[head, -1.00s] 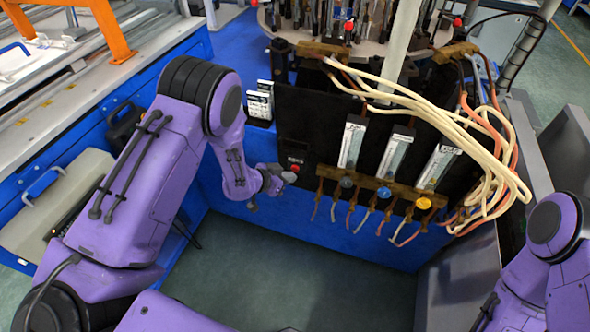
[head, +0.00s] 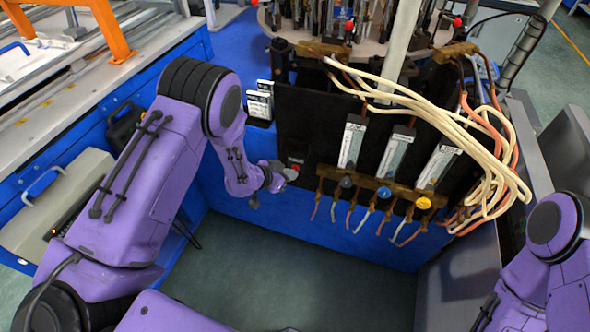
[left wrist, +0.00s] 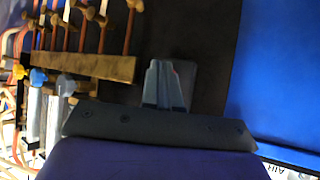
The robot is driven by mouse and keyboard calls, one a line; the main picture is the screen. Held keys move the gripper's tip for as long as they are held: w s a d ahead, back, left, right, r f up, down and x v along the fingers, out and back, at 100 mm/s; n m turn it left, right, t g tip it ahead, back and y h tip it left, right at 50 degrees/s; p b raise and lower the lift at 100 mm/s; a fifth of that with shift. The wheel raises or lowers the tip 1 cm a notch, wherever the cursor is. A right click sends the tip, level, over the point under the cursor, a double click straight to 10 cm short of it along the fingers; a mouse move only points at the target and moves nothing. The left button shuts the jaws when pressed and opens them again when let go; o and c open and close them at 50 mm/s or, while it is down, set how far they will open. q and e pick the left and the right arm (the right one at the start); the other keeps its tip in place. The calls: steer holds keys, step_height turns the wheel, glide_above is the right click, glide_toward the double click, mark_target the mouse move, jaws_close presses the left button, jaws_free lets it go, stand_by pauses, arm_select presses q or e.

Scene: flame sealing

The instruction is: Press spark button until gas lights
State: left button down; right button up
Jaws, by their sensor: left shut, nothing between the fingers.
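The spark button looks like the small red button (head: 295,167) on a dark box on the black panel (head: 318,140). My left gripper (head: 290,174) is shut and empty, its tip right at the button's lower edge in the head view. I cannot tell whether it touches or presses the button. In the left wrist view the closed fingers (left wrist: 164,84) point at the grey box (left wrist: 185,76) and hide most of its front. Only a trace of red shows by the fingertips. My right arm shows at the right edge, but its gripper does not.
Right of the button, a brass manifold (head: 375,183) carries blue, dark and yellow knobs with thin hoses below. Flow tubes (head: 352,143) stand above it. Cream hoses (head: 465,140) loop at the right. White labelled boxes (head: 260,104) stand left of the panel. The floor below is clear.

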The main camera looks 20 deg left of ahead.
arm_select(q)
steer(key=shift+w, duration=0.25)
stand_by(0.3)
steer(key=shift+s+p, duration=0.3)
steer(key=shift+s, duration=0.65)
steer(key=s+p, duration=0.1)
steer(key=s, duration=0.4)
steer(key=shift+d, duration=0.1)
stand_by(0.3)
